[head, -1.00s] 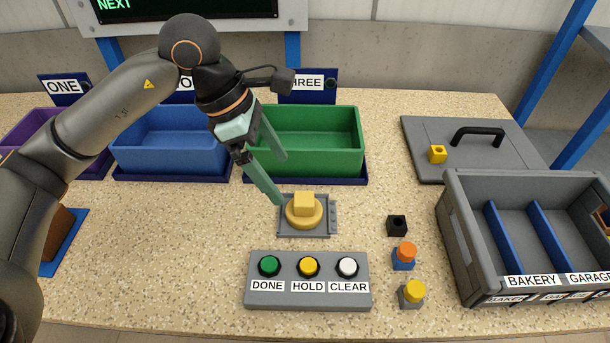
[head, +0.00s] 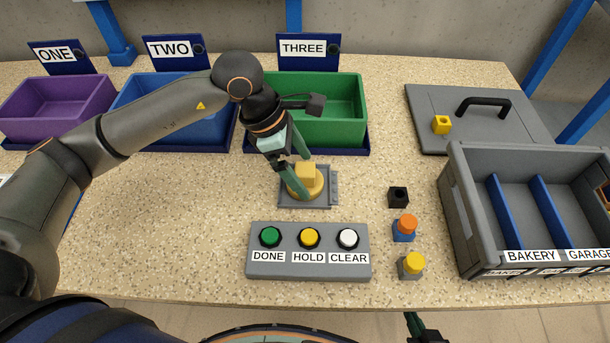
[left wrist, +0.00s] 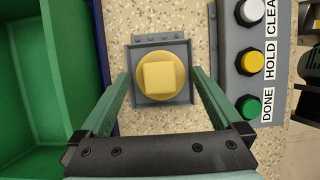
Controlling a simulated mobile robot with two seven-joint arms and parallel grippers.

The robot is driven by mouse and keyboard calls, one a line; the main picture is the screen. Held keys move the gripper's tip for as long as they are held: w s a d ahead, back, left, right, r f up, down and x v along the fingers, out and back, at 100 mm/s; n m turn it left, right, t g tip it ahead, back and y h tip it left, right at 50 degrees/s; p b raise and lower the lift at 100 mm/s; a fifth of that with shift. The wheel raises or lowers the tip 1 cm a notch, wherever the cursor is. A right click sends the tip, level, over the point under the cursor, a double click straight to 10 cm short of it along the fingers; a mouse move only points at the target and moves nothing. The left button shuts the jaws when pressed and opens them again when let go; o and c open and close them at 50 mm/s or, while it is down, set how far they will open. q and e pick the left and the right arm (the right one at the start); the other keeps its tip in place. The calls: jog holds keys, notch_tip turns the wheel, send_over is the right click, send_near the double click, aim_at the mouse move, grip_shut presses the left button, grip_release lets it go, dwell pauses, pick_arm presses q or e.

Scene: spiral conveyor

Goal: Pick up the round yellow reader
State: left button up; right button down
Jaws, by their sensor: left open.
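The round yellow reader (head: 317,185) is a flat disc with a square yellow block on top. It lies in a shallow grey tray (head: 329,201) behind the button panel. In the left wrist view the reader (left wrist: 143,92) is centred in its tray (left wrist: 186,52). My left gripper (head: 306,178) is open above the tray, with one green finger on either side of the reader. The wrist view shows gaps between fingers and disc; I cannot tell the exact height. A green fingertip and dark part of my right gripper (head: 416,326) show at the bottom edge; its jaw state is unclear.
The button panel (head: 309,272) stands just in front of the tray. The green bin (head: 345,135) stands behind. A black block (head: 398,197), two small coloured-top pieces and a grey divided crate (head: 455,222) are on the right. The left counter is mostly clear.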

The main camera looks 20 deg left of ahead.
pick_arm(q)
jog(key=shift+x, duration=1)
jog(key=shift+r, duration=0.1)
jog(key=shift+c, duration=0.2)
jog(key=c, duration=1.1)
jog(key=shift+r, duration=0.1)
jog(key=shift+r, duration=0.25)
jog(key=r, duration=0.3)
jog(key=shift+s+r, duration=0.15)
jog(key=shift+s, duration=0.1)
jog(key=s+a+r, duration=0.1)
jog(key=s+r, duration=0.2)
jog(key=s, duration=0.1)
jog(key=s+a+r, duration=0.1)
jog(key=s+r, duration=0.2)
jog(key=s, duration=0.1)
jog(key=s+a+r+b, duration=0.1)
jog(key=s+r, duration=0.2)
jog(key=s, duration=0.2)
jog(key=shift+a, duration=0.15)
